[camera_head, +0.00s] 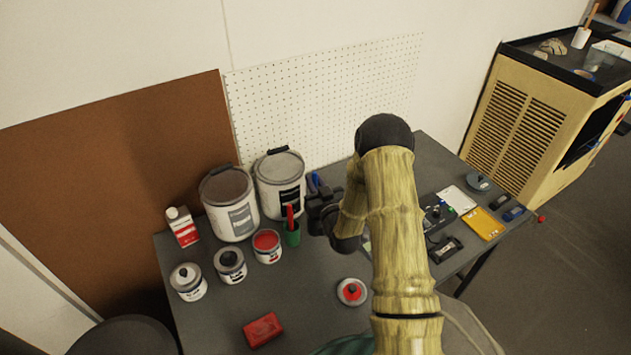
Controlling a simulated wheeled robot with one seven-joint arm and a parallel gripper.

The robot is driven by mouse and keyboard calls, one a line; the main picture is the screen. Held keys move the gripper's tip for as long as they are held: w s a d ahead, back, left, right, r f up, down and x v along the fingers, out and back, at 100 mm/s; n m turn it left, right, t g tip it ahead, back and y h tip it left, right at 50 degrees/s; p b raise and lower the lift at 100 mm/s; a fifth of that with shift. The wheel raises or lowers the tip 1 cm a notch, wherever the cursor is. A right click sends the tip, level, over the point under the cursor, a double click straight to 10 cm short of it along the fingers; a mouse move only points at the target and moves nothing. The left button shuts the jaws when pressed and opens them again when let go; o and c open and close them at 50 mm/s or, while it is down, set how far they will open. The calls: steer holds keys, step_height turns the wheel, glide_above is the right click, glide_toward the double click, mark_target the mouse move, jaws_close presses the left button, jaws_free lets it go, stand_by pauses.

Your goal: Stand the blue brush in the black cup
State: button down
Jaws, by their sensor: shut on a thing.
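My gripper (322,212) is a dark shape at the end of my bamboo-patterned arm, right of the green cup and in front of the pegboard. It is shut on the blue brush (314,182), whose blue upper part sticks up just above the jaws. The brush's lower part is hidden by the gripper. I cannot make out the black cup; the gripper and arm cover that part of the table. A green cup (292,238) holds a red-handled brush (290,216) standing upright, just left of my gripper.
Two large paint cans (232,218) stand at the back left, with smaller cans, including an open red one (267,252), before them. A round lid (352,291) and a red block (263,329) lie in front. A yellow tray (482,224) and small parts lie right of my arm.

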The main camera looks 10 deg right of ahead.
steer(key=shift+f+b, duration=2.5)
steer(key=shift+f, duration=0.3)
steer(key=c, duration=1.3)
jaws_free()
steer(key=s+d+p, duration=0.1)
steer(key=s+d, duration=0.1)
steer(key=s, duration=1.5)
steer(key=shift+d+f+p, duration=0.3)
steer(key=shift+d+p, duration=0.05)
steer(key=shift+d, duration=0.05)
steer(key=shift+a, duration=0.1)
